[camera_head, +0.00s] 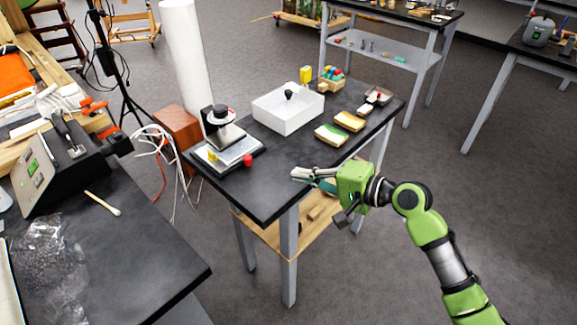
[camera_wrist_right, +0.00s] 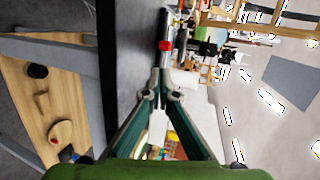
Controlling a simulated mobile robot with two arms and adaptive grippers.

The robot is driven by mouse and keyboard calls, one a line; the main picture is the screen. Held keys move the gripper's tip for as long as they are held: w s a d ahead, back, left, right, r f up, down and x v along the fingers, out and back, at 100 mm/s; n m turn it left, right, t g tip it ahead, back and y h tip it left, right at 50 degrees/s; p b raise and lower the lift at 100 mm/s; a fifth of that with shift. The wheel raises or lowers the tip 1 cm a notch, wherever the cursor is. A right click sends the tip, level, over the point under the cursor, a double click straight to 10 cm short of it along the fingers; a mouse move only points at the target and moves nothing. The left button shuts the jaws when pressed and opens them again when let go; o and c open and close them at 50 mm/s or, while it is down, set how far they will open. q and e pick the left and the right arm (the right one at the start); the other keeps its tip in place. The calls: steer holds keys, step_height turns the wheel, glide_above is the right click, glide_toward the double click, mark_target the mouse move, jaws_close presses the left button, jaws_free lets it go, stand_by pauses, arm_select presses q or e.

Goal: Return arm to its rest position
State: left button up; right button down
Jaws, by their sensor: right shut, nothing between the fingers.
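My right gripper (camera_head: 297,174) is at the front edge of the small dark-topped table (camera_head: 270,200) in the head view, its fingers pointing left. Its green arm comes in from the lower right. In the right wrist view the fingertips of the right gripper (camera_wrist_right: 165,80) meet, and nothing is held between them. That view looks sideways along the table edge. My left gripper shows in neither view.
The table bears a scale-like device (camera_head: 228,155), a white box (camera_head: 289,107), sponges (camera_head: 331,135) and a small rack (camera_head: 331,79). A wooden shelf (camera_head: 268,232) is below. A dark workbench (camera_head: 130,240) stands at left.

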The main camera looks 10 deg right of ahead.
steer(key=s+f+n, duration=0.1)
steer(key=f, duration=0.1)
steer(key=s+a+f+g, duration=0.1)
steer(key=s+f, duration=0.1)
steer(key=s+f+n+h, duration=0.1)
steer(key=s+f, duration=0.1)
steer(key=shift+s+a+f+n+g, duration=0.1)
steer(key=shift+s+a+n+g, duration=0.05)
steer(key=shift+s+n+g, duration=0.15)
steer(key=s+f+n+g+h, duration=0.2)
steer(key=s+f+n+h, duration=0.1)
steer(key=s+f, duration=0.45)
steer(key=s+d+f+n+g+h, duration=0.1)
steer(key=s+d+f+n+h, duration=0.15)
steer(key=s+d, duration=0.45)
steer(key=s+d+f+n+g+h, duration=0.2)
steer(key=s+d+n+h, duration=0.15)
steer(key=s, duration=0.75)
step_height(320, 180, down, 27)
steer(key=s+g, duration=0.1)
steer(key=s, duration=0.1)
steer(key=s+d+f+g, duration=0.1)
steer(key=s+d+f, duration=0.1)
steer(key=s+f, duration=1.3)
steer(key=shift+s+d+m+h, duration=0.25)
steer(key=shift+s+m+h, duration=0.05)
steer(key=shift+s, duration=0.5)
